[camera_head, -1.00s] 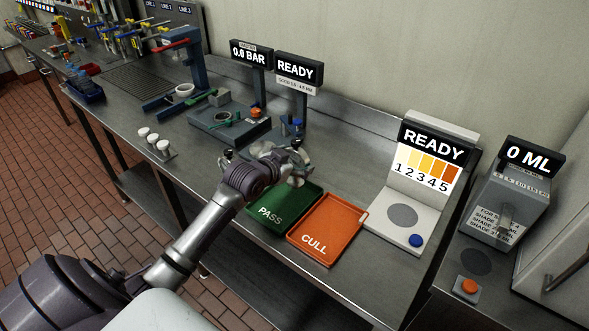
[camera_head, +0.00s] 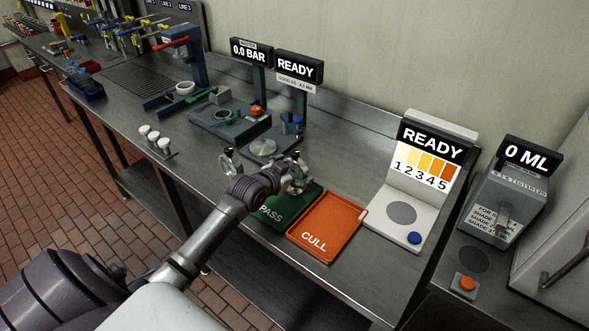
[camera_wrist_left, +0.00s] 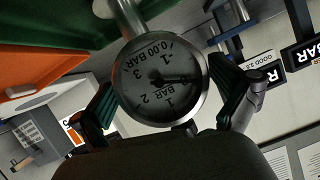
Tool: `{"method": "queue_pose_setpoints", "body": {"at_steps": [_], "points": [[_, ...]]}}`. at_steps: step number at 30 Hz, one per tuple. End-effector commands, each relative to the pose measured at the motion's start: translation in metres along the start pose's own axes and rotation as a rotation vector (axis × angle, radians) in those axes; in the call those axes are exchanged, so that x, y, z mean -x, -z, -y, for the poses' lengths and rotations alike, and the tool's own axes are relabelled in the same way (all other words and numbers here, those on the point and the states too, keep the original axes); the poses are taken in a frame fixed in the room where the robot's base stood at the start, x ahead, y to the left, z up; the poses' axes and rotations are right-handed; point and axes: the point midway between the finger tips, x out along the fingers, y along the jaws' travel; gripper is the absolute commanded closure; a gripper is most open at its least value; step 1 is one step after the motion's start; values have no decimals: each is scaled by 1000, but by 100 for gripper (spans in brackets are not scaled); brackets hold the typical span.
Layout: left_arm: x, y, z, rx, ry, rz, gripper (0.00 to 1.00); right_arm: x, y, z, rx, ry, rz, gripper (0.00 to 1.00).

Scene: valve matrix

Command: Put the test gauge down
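The test gauge (camera_wrist_left: 160,80) fills the middle of the left wrist view, with a round pale dial, a steel rim and a stem running to the top. It appears upside down there, and its dial reads 0.00 BAR. My left gripper (camera_head: 297,172) has its two dark green pads on either side of the gauge and appears shut on it. In the head view the gripper is over the back of the green PASS tray (camera_head: 272,216), and the gauge is hard to make out. The gauge's height above the tray is unclear. My right gripper is not in view.
The orange CULL tray (camera_head: 328,228) is right of the PASS tray. White knobs (camera_head: 155,139) stand on the left. A shade reader (camera_head: 403,215) is right. Bare bench lies behind the CULL tray.

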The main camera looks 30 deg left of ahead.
Motion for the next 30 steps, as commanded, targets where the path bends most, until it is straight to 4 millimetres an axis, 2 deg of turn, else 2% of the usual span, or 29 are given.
{"method": "queue_pose_setpoints", "body": {"at_steps": [8,11,21,25,30], "points": [[4,2,0,0,0,1,0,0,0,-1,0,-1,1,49],[18,0,0,-1,-1,0,0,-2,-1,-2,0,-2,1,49],[89,0,0,-3,0,1,0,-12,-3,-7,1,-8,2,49],[108,0,0,-1,0,2,0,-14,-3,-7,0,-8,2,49],[120,2,1,0,0,0,0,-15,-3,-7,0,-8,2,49]]}}
